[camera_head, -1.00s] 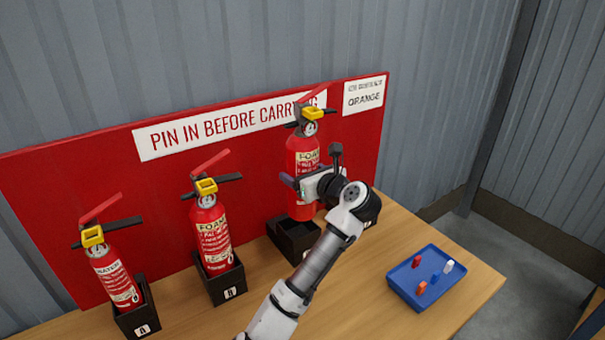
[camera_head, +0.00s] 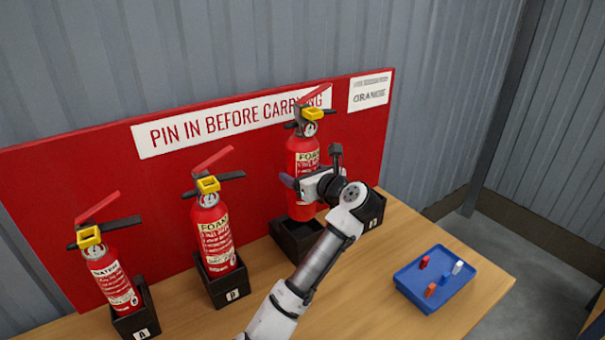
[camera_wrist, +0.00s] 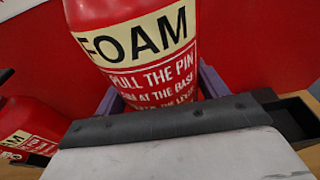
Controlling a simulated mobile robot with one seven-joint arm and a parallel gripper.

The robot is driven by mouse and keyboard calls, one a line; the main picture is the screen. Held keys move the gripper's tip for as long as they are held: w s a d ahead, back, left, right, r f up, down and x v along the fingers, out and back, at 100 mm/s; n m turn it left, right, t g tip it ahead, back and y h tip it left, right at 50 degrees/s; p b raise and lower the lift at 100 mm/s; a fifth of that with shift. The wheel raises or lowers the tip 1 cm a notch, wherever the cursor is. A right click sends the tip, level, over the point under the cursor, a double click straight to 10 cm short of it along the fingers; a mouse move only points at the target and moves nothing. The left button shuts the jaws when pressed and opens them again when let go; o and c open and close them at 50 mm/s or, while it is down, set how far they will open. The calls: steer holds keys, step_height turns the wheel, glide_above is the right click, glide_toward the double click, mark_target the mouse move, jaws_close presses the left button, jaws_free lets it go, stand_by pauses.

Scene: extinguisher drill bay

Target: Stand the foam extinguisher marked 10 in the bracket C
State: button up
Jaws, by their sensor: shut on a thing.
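My gripper (camera_head: 300,186) is shut around the body of a red foam extinguisher (camera_head: 302,158), which stands upright with a yellow pin piece at its head. In the wrist view its FOAM label (camera_wrist: 150,50) fills the middle; no 10 is readable. The extinguisher's base is over the third black bracket from the left (camera_head: 290,250); I cannot tell whether it is inside or just above the rim. That bracket's letter is hidden by my arm, so I cannot confirm it is C.
A water extinguisher (camera_head: 108,282) stands in bracket A (camera_head: 133,322) and another foam extinguisher (camera_head: 212,235) in the second bracket (camera_head: 228,288). Another bracket (camera_head: 376,213) is partly behind my wrist. A blue tray (camera_head: 432,297) with small coloured pieces lies right.

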steer(key=shift+f+b, duration=1.35)
steer(key=shift+s+r+p, duration=0.1)
steer(key=shift+r+p, duration=0.1)
steer(key=shift+p, duration=0.5)
stand_by(0.4)
steer(key=shift+f+b, duration=0.45)
steer(key=shift+f, duration=1.95)
stand_by(2.5)
